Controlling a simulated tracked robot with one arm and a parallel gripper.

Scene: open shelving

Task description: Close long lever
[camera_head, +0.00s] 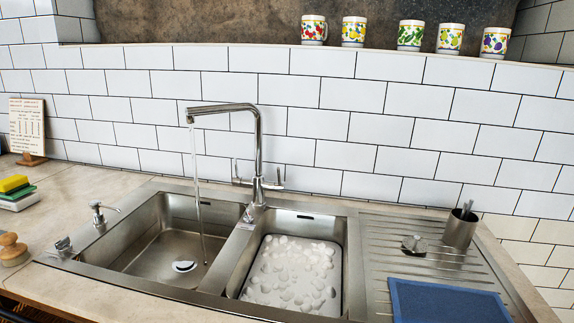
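A tall metal faucet (258,150) stands behind the sink, its spout reaching left. A thin stream of water (197,190) runs from the spout into the left basin (165,240). Two small upright levers flank the faucet's base: a left lever (236,172) and a right lever (279,178). The left one looks slightly longer, but they are too small to tell surely. My gripper is not in view.
A soap dispenser (97,214), a sponge stack (15,190) and a brush (11,249) are on the left. A metal cup (461,229) and blue mat (448,302) occupy the drainboard. Several mugs line the ledge above.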

